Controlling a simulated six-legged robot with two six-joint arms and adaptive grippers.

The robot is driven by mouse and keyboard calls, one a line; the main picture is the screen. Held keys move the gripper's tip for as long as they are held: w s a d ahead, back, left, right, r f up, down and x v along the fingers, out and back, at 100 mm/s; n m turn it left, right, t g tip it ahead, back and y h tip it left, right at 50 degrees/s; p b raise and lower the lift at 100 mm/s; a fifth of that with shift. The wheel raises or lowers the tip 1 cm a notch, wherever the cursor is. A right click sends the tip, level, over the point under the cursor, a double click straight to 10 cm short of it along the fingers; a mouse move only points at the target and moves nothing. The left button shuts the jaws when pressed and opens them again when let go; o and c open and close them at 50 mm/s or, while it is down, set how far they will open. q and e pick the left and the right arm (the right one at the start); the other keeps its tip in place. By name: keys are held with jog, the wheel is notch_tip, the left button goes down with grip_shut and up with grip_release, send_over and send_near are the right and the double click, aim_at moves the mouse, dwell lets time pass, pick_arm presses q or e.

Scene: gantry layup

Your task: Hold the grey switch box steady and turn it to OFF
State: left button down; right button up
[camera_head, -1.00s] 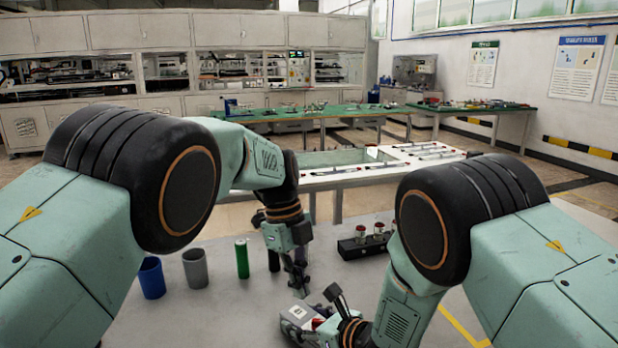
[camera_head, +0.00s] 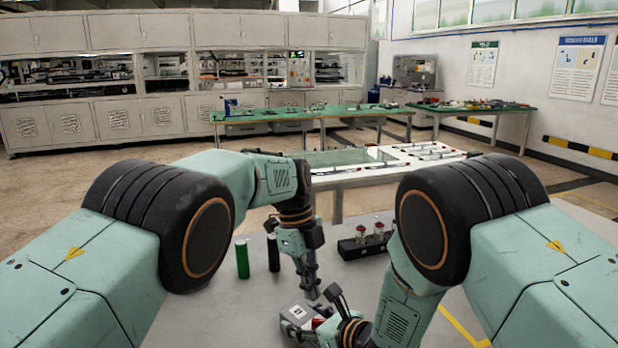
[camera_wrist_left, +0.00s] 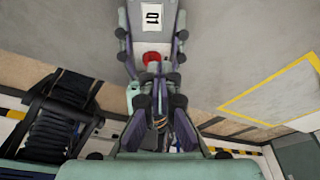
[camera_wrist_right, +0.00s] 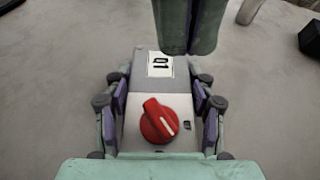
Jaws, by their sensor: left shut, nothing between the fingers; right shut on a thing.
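The grey switch box (camera_head: 298,316) lies on the grey table at the bottom middle of the head view. In the right wrist view the box (camera_wrist_right: 150,88) shows a Q1 label (camera_wrist_right: 160,64) and a red knob (camera_wrist_right: 158,121) with a white line slanting to the lower right. My right gripper (camera_wrist_right: 160,108) is shut on the box, a finger along each side. My left gripper (camera_head: 313,294) is shut and empty, pointing down just above the box. Its closed fingers (camera_wrist_right: 190,48) show over the label end, and in the left wrist view they partly cover the red knob (camera_wrist_left: 152,58).
A green cylinder (camera_head: 242,260) and a dark one (camera_head: 273,253) stand left of my left gripper. A black holder with red-based jars (camera_head: 365,245) stands behind the box to the right. A yellow line (camera_head: 460,325) marks the table at right.

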aim_at(307, 326)
pick_arm(q)
jog(key=shift+w+a+x, duration=0.15)
jog(key=shift+x, duration=0.8)
jog(key=shift+w+a+x, duration=0.15)
jog(key=shift+a+x, duration=0.05)
jog(key=shift+x, duration=0.8)
jog(key=shift+s+d+f, duration=0.1)
jog(key=shift+s+d, duration=0.1)
jog(key=shift+s, duration=0.2)
jog(key=shift+s+a, duration=0.2)
jog(key=shift+a, duration=0.1)
jog(key=shift+s+a, duration=0.2)
jog(key=shift+s, duration=0.05)
jog(key=shift+s+a, duration=0.1)
jog(key=shift+s, duration=0.15)
jog(key=shift+a, duration=0.15)
jog(key=shift+w+a, duration=0.15)
jog(key=shift+a, duration=0.1)
jog(key=s+d+v, duration=0.1)
jog(key=v, duration=0.5)
